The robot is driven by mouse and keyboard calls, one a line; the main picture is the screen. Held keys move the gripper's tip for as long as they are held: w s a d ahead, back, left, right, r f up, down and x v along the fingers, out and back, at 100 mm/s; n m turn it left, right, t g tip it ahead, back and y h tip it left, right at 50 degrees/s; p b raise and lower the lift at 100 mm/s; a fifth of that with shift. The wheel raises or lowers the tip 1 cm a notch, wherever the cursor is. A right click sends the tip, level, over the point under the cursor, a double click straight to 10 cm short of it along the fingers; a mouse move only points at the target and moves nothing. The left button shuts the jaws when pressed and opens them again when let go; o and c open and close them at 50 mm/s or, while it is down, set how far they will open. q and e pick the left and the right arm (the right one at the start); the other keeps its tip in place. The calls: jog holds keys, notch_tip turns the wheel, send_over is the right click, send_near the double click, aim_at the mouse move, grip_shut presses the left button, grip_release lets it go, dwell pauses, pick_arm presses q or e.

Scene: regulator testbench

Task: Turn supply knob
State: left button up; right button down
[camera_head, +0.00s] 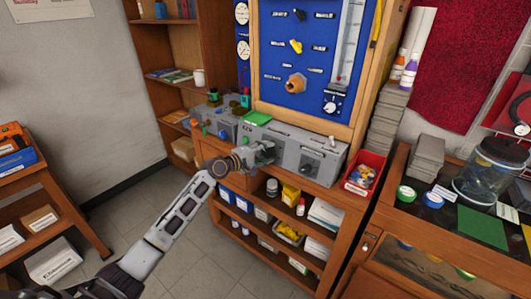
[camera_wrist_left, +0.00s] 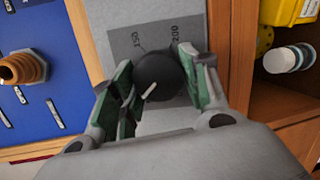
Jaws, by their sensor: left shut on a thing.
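The supply knob (camera_wrist_left: 158,76) is a round black knob with a pale pointer line, on a grey panel (camera_wrist_left: 130,28) with a dark scale plate marked 150 and 200. It shows in the left wrist view. My left gripper (camera_wrist_left: 157,85) is shut on it, with a green-padded finger at each side. In the head view my left gripper (camera_head: 262,154) reaches the front of the grey testbench box (camera_head: 292,148) and hides the knob there. A second dark knob (camera_head: 306,169) on the box's right part is free. My right gripper is not in view.
A blue panel (camera_head: 292,75) with a brass fitting (camera_head: 296,83) and a gauge tube stands behind the box. A red bin (camera_head: 365,172) stands right of it. Shelves with bottles and boxes lie below. The grey floor (camera_head: 150,200) at the left is clear.

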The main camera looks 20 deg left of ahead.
pick_arm(q)
jog(key=shift+m, duration=0.9)
jog(key=shift+r+m+g+p, duration=0.1)
jog(key=shift+m+g+p, duration=0.3)
jog(key=shift+m+p, duration=0.4)
jog(key=m, duration=0.2)
jog(key=shift+m+y+p, duration=0.3)
jog(key=shift+y+p, duration=0.1)
jog(key=shift+m+p, duration=0.45)
jog(key=shift+m, duration=0.45)
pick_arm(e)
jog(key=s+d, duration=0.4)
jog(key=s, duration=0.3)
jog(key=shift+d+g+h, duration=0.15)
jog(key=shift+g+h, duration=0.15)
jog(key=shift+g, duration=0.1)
pick_arm(q)
jog(key=shift+d, duration=0.1)
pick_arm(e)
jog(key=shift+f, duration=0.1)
pick_arm(q)
jog(key=o, duration=1)
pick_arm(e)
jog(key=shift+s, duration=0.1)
pick_arm(q)
jog(key=shift+s+r, duration=0.1)
